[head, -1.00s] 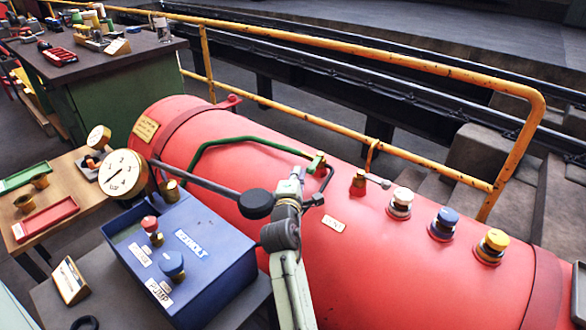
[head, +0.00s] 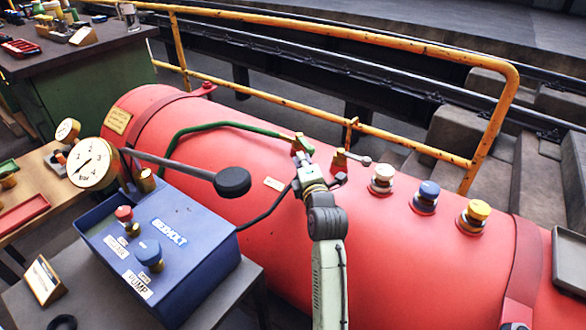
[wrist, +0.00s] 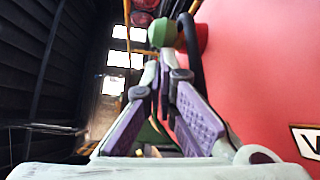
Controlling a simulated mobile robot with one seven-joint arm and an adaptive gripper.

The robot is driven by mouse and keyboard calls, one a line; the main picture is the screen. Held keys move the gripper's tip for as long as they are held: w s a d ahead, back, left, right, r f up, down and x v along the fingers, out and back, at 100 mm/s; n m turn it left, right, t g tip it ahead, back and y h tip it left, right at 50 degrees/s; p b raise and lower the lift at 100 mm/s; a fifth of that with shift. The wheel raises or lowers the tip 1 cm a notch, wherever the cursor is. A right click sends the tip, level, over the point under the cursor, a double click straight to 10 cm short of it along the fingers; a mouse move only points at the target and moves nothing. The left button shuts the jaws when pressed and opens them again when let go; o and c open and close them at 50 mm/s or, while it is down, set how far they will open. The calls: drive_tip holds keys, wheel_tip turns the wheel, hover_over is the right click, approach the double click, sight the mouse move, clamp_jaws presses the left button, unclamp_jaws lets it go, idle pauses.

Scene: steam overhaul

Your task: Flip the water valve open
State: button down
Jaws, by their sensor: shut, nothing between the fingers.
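A brass fitting with a green part (head: 302,144) sits on top of the red boiler (head: 250,165), where the green pipe ends; it may be the water valve. In the wrist view a green rounded part (wrist: 162,32) is just beyond my fingertips, beside a red base. My gripper (head: 304,158) is shut and empty, just in front of this fitting; I cannot tell whether it touches. In the wrist view my gripper (wrist: 160,75) has its purple-padded fingers together. A label starting with W (wrist: 309,140) is on the boiler to the right.
A brass piece with a short lever (head: 350,159) stands right of the fitting, then white (head: 382,175), blue (head: 428,190) and yellow (head: 478,211) knobs. The blue pump box (head: 190,245) and pressure gauge (head: 92,163) are left. A yellow railing (head: 400,142) runs behind.

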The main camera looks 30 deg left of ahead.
drive_tip(key=w+d+b, duration=0.1)
drive_tip(key=b, duration=0.1)
drive_tip(key=w+d+b, duration=0.1)
drive_tip(key=d+b, duration=0.1)
drive_tip(key=shift+w+f, duration=0.15)
drive_tip(key=shift+f, duration=0.15)
drive_tip(key=shift+w+d+r+b, duration=0.15)
drive_tip(key=shift+w+d+b, duration=0.3)
drive_tip(key=shift+b, duration=0.45)
drive_tip(key=shift+w+d+r+b, duration=0.1)
drive_tip(key=shift+w+d+b, duration=0.15)
drive_tip(key=shift+w+b, duration=0.5)
drive_tip(key=v, duration=0.7)
drive_tip(key=shift+s+d, duration=0.15)
drive_tip(key=shift+s, duration=0.1)
